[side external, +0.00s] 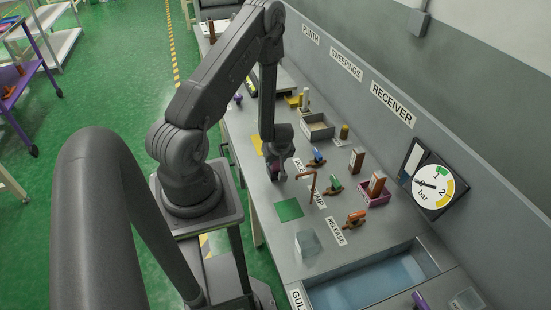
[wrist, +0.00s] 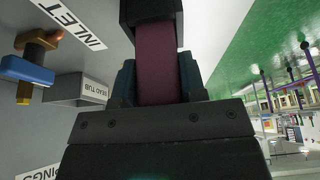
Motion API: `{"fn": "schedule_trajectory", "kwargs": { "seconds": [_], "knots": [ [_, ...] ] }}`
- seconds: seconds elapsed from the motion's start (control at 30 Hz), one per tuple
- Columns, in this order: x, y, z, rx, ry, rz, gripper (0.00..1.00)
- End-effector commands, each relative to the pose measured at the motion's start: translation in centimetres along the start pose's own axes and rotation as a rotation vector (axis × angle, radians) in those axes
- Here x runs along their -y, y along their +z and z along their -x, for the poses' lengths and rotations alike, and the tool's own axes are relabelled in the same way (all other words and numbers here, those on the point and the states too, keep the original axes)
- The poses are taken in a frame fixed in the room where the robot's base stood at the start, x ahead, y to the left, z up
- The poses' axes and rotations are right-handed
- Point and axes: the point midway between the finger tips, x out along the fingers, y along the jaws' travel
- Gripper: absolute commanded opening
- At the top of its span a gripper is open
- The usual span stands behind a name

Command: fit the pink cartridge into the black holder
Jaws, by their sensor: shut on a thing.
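My gripper (side external: 279,156) is over the bench and shut on the pink cartridge (wrist: 156,62). In the wrist view the cartridge shows dark maroon between my two fingers (wrist: 157,80). Its far end meets a black block (wrist: 151,12) at the top edge, which looks like the black holder. The cartridge's end is hidden by that block or stops at its edge; I cannot tell how deep it sits. In the side view my gripper covers most of the cartridge, and the holder is not clearly seen.
Blue (side external: 317,157), green (side external: 334,186) and orange (side external: 355,219) valve handles stand to the right of my gripper. A pink tray (side external: 376,199) holds a brown block. A green square (side external: 289,210), a clear cube (side external: 308,243) and a basin (side external: 372,284) lie nearer the camera. The bead tub (wrist: 80,89) is close by.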

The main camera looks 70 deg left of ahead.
Motion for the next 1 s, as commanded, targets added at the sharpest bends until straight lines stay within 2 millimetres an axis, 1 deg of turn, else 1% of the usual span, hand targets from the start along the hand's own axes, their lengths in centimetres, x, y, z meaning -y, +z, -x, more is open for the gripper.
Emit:
{"fn": "schedule_trajectory", "kwargs": {
  "seconds": [0.17,0.2,0.47,0.77,0.87,1.0],
  "knots": [
    [0.0,0.1,-0.2,0.0,0.0,0.0,0.12],
    [0.0,0.1,-0.3,0.0,0.0,0.0,0.39],
    [0.0,0.1,-0.3,0.0,0.0,0.0,0.64],
    [0.0,0.0,0.0,-0.001,0.0,0.0,0.64],
    [-0.1,-0.1,0.9,-0.002,0.002,-0.002,0.64],
    [-0.1,-0.1,3.2,-0.002,0.004,-0.002,0.64]
  ]
}}
